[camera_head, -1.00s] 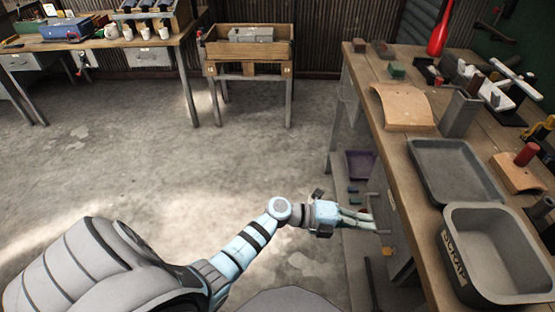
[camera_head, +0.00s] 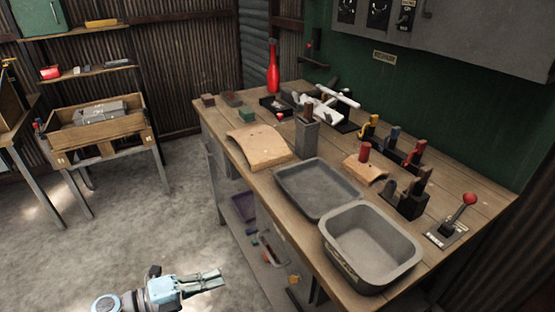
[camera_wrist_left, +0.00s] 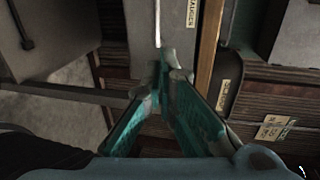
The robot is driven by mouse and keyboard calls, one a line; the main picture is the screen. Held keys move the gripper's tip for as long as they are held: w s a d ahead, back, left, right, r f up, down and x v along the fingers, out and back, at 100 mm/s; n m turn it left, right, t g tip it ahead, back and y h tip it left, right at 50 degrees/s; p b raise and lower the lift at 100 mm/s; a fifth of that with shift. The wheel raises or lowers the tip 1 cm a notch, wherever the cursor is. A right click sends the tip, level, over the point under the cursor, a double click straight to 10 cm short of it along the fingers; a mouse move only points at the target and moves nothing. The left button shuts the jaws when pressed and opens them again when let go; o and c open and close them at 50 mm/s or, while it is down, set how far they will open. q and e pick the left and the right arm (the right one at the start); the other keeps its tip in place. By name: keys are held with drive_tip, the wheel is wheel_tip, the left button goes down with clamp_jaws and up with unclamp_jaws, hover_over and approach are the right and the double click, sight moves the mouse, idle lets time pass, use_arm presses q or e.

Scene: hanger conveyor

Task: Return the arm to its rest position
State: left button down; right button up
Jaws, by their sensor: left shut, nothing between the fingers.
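My left gripper (camera_head: 221,278) is low in the head view, over the floor to the left of the workbench. Its fingers are shut with nothing between them and point right, toward the bench's lower shelf. In the left wrist view the two teal fingers (camera_wrist_left: 172,75) meet at their tips. Most of my left arm is below the picture edge. My right gripper is in neither view.
The workbench (camera_head: 235,152) carries a grey bin (camera_head: 372,283), a grey tray (camera_head: 318,212), a curved wooden piece (camera_head: 258,146), a red bottle (camera_head: 273,72) and a red-knobbed lever (camera_head: 468,200). A lower shelf holds a purple bin (camera_head: 243,207). Open floor (camera_head: 130,225) lies left of the bench.

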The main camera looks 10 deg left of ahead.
use_arm(q)
drive_tip(key=w+a+f+n+t+y, duration=0.2)
drive_tip(key=w+a+n+t+y, duration=0.1)
drive_tip(key=a+n, duration=0.2)
drive_tip(key=w+a+f+n+t+y, duration=0.2)
drive_tip(key=a+n+y, duration=0.2)
drive_tip(key=a+n, duration=0.1)
drive_tip(key=s+a+f+n+g+y, duration=0.1)
drive_tip(key=s+a+f+n+y, duration=0.3)
drive_tip(key=f, duration=0.3)
drive_tip(key=s+a+f+n+g+y, duration=0.1)
drive_tip(key=s+a+f+n+y, duration=0.2)
drive_tip(key=f+n, duration=0.35)
drive_tip(key=s+f+n+g+y+p, duration=0.1)
drive_tip(key=s+f+n+g, duration=0.45)
drive_tip(key=s+f, duration=0.8)
drive_tip(key=s+d+f+g, duration=0.2)
drive_tip(key=s+d, duration=0.1)
drive_tip(key=s, duration=0.4)
drive_tip(key=s+d+f+n+g+h, duration=0.1)
drive_tip(key=s+d+f+g, duration=0.1)
drive_tip(key=s+d, duration=0.2)
drive_tip(key=s+d+f+n+g, duration=0.1)
drive_tip(key=s+d, duration=0.3)
drive_tip(key=s, duration=0.6)
drive_tip(key=shift+f+g+h+p, duration=0.3)
drive_tip(key=shift+f+g, duration=0.15)
drive_tip(key=shift+f, duration=0.2)
